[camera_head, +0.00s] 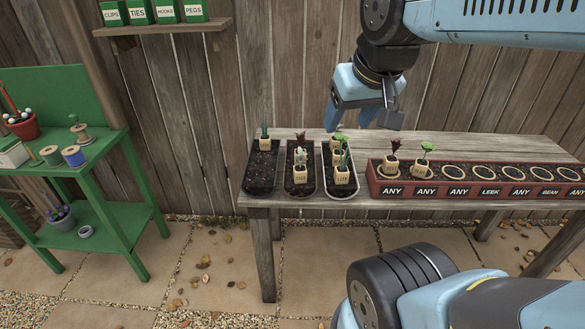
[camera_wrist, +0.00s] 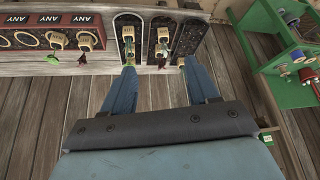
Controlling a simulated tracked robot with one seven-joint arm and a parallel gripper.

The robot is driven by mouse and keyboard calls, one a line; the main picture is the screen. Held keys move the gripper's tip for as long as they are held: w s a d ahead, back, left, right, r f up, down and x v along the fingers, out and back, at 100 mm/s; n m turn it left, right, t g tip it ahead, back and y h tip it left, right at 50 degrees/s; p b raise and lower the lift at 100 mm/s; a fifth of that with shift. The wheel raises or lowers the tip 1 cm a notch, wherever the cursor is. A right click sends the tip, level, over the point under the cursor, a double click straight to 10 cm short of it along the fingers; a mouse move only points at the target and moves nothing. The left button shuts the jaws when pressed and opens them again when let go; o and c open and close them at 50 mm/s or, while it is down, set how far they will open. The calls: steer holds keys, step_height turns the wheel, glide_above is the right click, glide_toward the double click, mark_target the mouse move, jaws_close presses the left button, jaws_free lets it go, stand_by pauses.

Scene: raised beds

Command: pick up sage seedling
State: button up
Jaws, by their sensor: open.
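The seedling that looks like sage (camera_head: 300,174) has pale grey-green leaves. It stands in a tan block pot at the front of the middle black tray (camera_head: 300,191); its label is too small to read surely. In the wrist view it appears as a small pale pot (camera_wrist: 163,33) in the middle tray. My gripper (camera_head: 363,116) is raised over the back of the table, to the right of the trays. It is open and empty. In the wrist view the two blue fingers (camera_wrist: 163,82) are spread wide, with the seedling beyond them. Nothing touches it.
A dark red seedling (camera_head: 304,137) stands behind it. The right tray (camera_head: 343,191) holds several pots; the left tray (camera_head: 261,184) has one at the back. A red planter (camera_head: 376,179) with round holes stands to the right. A plank fence (camera_head: 190,110) rises behind the table.

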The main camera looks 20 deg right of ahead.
steer(key=shift+o, duration=1.2)
steer(key=w+f+g, duration=0.2)
steer(key=w+f, duration=0.3)
steer(key=w, duration=0.8)
steer(key=shift+m, duration=0.4)
steer(key=m+g, duration=0.1)
steer(key=g, duration=0.1)
glide_toward(300, 168)
steer(key=f, duration=0.5)
steer(key=shift+w+a, duration=0.25)
steer(key=shift+w, duration=0.15)
steer(key=shift+w+d+f, duration=0.15)
steer(key=shift+f, duration=1.2)
steer(key=shift+w+d+f, duration=0.1)
steer(key=shift+w+f, duration=0.05)
steer(key=shift+f, duration=1.15)
steer(key=c, duration=1.1)
